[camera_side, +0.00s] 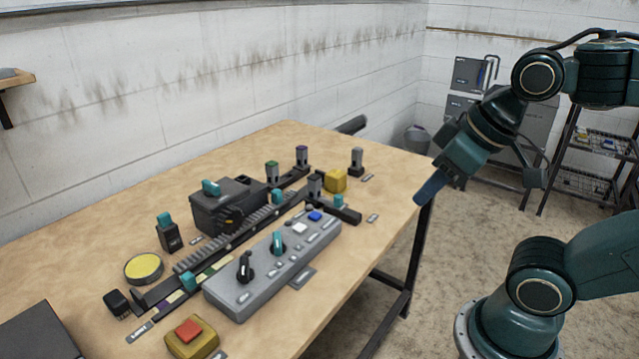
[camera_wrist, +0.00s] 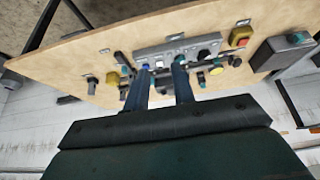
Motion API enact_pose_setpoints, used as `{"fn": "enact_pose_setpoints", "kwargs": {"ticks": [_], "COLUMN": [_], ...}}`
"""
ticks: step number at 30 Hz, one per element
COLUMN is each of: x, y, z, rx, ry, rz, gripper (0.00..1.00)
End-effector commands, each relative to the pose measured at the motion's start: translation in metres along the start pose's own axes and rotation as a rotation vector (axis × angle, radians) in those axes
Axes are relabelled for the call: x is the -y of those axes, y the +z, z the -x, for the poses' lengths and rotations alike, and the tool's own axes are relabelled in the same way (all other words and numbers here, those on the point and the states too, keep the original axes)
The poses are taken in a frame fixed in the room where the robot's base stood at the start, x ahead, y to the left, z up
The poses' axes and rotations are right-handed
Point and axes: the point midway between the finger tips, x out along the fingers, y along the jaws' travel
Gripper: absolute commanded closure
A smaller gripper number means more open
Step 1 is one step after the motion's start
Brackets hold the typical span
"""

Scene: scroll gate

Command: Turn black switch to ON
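The black switch (camera_side: 245,267) is a rotary knob on the grey control panel (camera_side: 223,297), near the panel's front-left end. Its ON and OFF marks are too small to read. It also shows in the wrist view (camera_wrist: 204,54), just right of the right finger. A teal knob (camera_side: 278,243) sits beside it on the same panel, with a white button (camera_side: 300,229) and a blue button (camera_side: 315,216) further along. My gripper (camera_side: 428,192) is in the air off the table's right edge, well away from the panel. In the wrist view its two fingers (camera_wrist: 160,68) stand apart with nothing between them.
A red button on a yellow box (camera_side: 190,335) stands in front of the panel. Behind the panel are a toothed rail (camera_side: 225,240), a dark box (camera_side: 230,205) and a yellow round button (camera_side: 144,267). Several upright posts and a yellow cube (camera_side: 335,180) stand further back.

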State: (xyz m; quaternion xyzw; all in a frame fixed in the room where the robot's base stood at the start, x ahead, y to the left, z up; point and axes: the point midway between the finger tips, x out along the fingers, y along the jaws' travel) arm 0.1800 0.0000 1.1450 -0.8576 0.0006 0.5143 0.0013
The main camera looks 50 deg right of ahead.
Motion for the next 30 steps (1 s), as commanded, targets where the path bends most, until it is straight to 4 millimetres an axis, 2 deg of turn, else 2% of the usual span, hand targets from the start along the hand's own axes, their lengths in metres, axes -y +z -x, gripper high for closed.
{"fn": "enact_pose_setpoints", "kwargs": {"ticks": [2,8,17,23,30], "x": [0.001,0.004,0.019,0.033,0.054], "y": [-0.003,-0.022,-0.075,-0.111,-0.151], "z": [0.000,0.000,-0.010,-0.026,-0.054], "rx": [0.004,0.037,0.126,0.190,0.265], "ry": [-0.001,-0.008,-0.014,-0.006,0.019], "rz": [-0.006,-0.053,-0.192,-0.292,-0.409], "gripper": [0.62,0.62,0.62,0.62,0.62]}}
